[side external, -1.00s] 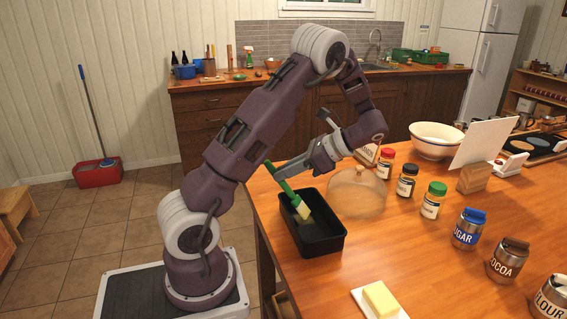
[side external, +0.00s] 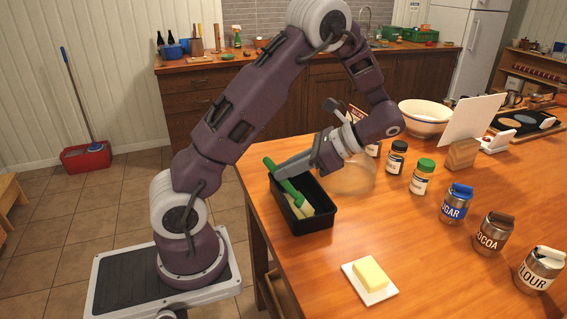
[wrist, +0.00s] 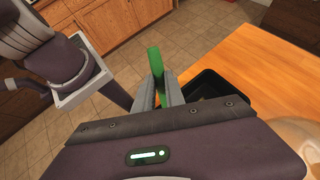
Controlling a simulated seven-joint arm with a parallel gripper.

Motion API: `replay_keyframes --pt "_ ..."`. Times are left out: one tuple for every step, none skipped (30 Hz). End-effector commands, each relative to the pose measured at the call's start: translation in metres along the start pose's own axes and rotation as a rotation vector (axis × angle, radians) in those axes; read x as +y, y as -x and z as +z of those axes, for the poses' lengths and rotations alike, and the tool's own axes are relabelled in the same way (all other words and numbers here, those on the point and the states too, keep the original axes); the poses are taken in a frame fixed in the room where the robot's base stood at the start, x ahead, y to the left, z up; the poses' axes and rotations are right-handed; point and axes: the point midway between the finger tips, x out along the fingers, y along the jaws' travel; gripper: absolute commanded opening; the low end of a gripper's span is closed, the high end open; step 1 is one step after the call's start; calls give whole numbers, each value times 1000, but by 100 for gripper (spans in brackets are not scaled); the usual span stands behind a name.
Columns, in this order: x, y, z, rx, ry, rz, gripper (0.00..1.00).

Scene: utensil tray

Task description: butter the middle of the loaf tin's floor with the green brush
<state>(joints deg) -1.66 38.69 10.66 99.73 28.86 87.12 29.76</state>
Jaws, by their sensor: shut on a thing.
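My gripper (side external: 283,175) is shut on the handle of the green brush (side external: 270,164), over the loaf tin. The handle's end also shows between my fingers in the wrist view (wrist: 155,62). The brush slants down to the right, and its pale bristles (side external: 306,209) are inside the black loaf tin (side external: 318,224). A pale yellowish patch (side external: 291,211) shows in the tin beside the bristles, apparently on the floor. I cannot tell whether the bristles touch the floor. The tin's far side is partly hidden by my gripper. A butter block (side external: 370,273) lies on a white board (side external: 381,295).
A see-through rounded thing (side external: 352,183) stands close right of the tin, partly behind my gripper. Spice jars (side external: 422,177) and tins marked sugar (side external: 456,204), cocoa (side external: 493,233) and flour (side external: 540,269) stand further right. The counter (side external: 420,250) between tin and canisters is mostly clear.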

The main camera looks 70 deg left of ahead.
Motion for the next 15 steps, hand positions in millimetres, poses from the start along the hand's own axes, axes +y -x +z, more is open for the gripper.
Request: replay_keyframes --pt "4 2 -2 0 -3 -1 0" --pt "6 3 -2 0 -3 -1 0" --pt "10 4 -3 0 -3 -1 0" --pt "12 5 -4 0 -3 -2 0" --pt "12 6 -4 0 -1 -1 0" --pt "8 3 -2 0 0 1 0" --pt "5 2 -2 0 0 1 0" --pt "3 1 -1 0 0 1 0" --pt "0 0 0 1 1 1 0" --pt "-3 -2 1 1 1 1 0" --pt "-6 -3 1 1 1 1 0" --pt "-9 -4 2 0 1 1 0" --pt "-11 -6 3 0 0 0 0" --pt "-14 -7 4 0 0 0 0" --pt "-17 -8 5 1 1 0 0"
